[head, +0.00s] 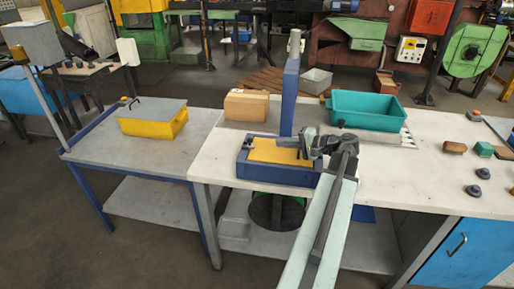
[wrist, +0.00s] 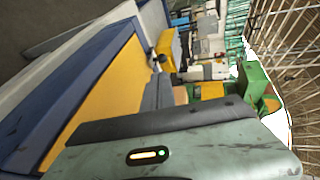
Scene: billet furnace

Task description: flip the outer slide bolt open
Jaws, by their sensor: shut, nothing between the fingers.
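I cannot clearly make out a slide bolt in either view. A blue frame (head: 275,176) with a yellow panel (head: 272,150) sits on the light workbench in the head view, with a blue post (head: 289,95) rising behind it. My gripper (head: 303,149) is shut and empty at the right part of the yellow panel; contact cannot be told. In the wrist view the blue frame (wrist: 60,90) and yellow panel (wrist: 105,90) run diagonally at left. My grey-green gripper body fills the bottom there, with a dark finger along its upper edge.
A cardboard box (head: 246,105) and a teal bin (head: 367,110) stand behind on the bench. Several small blocks and dark knobs lie at right. A yellow box with a grey lid (head: 153,117) stands on the left table (head: 100,150), whose front is clear.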

